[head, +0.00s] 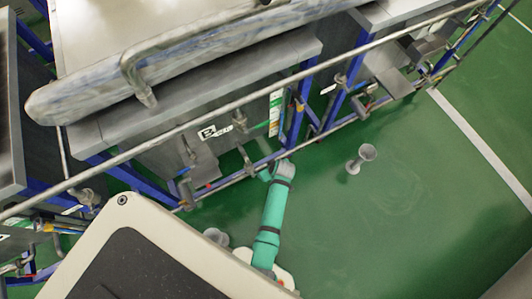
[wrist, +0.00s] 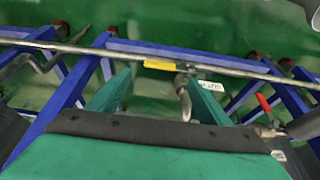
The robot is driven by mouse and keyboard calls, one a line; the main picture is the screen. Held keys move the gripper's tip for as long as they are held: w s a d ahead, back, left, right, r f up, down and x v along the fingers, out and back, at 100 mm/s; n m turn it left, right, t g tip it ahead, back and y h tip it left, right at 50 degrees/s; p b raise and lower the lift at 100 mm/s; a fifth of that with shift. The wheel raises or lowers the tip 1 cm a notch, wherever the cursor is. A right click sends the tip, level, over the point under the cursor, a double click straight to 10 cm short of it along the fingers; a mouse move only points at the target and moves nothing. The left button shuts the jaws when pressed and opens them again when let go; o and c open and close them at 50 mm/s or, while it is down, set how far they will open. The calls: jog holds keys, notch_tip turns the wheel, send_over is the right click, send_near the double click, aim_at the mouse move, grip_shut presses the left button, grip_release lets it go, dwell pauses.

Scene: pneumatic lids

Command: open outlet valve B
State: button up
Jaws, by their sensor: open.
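The tank marked with a white B label (head: 207,132) stands at the centre left of the head view. A grey bent lever on a pipe (wrist: 183,95), beside a small white tag (wrist: 211,86), shows in the wrist view. The tag's writing is too small to read, so I cannot confirm this is outlet valve B. My gripper (wrist: 158,82) is open, its two teal fingers apart. The lever appears between them, nearer the right finger; I see no clear contact. In the head view my gripper (head: 268,172) is low at the frame beneath tank B, its fingers partly hidden.
Blue frame legs (wrist: 75,85) stand on both sides. A red handle (wrist: 265,103) is at the right. A grey funnel-like stand (head: 361,158) is on the open green floor.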

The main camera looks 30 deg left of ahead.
jog(key=x, duration=0.6)
jog(key=shift+f, duration=0.25)
jog(key=shift+a, duration=0.15)
jog(key=c, duration=1.5)
jog(key=shift+w+a, duration=0.1)
